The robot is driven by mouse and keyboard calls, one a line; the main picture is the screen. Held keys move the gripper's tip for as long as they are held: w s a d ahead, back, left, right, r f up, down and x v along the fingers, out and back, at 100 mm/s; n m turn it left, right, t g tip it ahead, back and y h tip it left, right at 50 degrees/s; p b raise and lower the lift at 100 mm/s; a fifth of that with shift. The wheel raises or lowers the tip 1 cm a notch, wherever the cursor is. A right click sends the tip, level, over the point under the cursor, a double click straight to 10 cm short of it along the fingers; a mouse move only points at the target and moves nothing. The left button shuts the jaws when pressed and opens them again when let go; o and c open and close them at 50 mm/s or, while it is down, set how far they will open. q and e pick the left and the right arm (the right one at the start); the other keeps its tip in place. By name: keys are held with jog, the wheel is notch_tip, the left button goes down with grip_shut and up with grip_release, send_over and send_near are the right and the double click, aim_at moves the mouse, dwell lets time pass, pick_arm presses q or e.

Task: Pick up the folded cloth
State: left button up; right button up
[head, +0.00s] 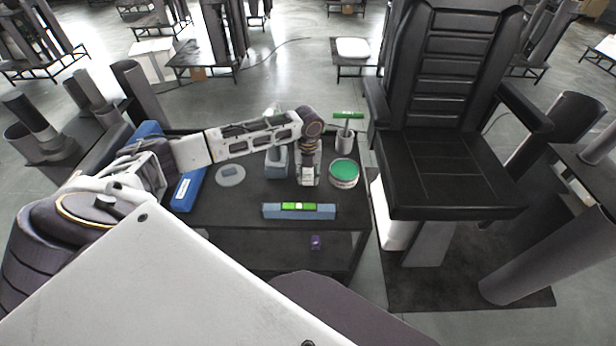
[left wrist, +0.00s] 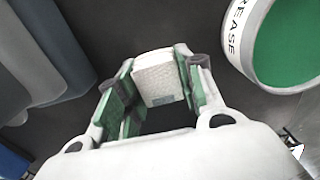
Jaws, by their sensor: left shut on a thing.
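The folded cloth (left wrist: 157,77) is a small white textured block in the left wrist view. It sits between the two green-padded fingers of my left gripper (left wrist: 155,88), which are shut on it. In the head view my left gripper (head: 308,179) points down over the black table (head: 235,208), and the cloth is hard to make out there. I cannot tell whether the cloth touches the table top. My right gripper is not in view.
A level (head: 299,211) lies along the front edge. A blue case (head: 187,189) is at the left. A black chair (head: 445,165) stands right of the table.

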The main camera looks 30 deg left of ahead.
aim_at(308, 173)
pick_arm(q)
notch_tip(308, 173, up, 9)
jog(key=shift+r, duration=0.15)
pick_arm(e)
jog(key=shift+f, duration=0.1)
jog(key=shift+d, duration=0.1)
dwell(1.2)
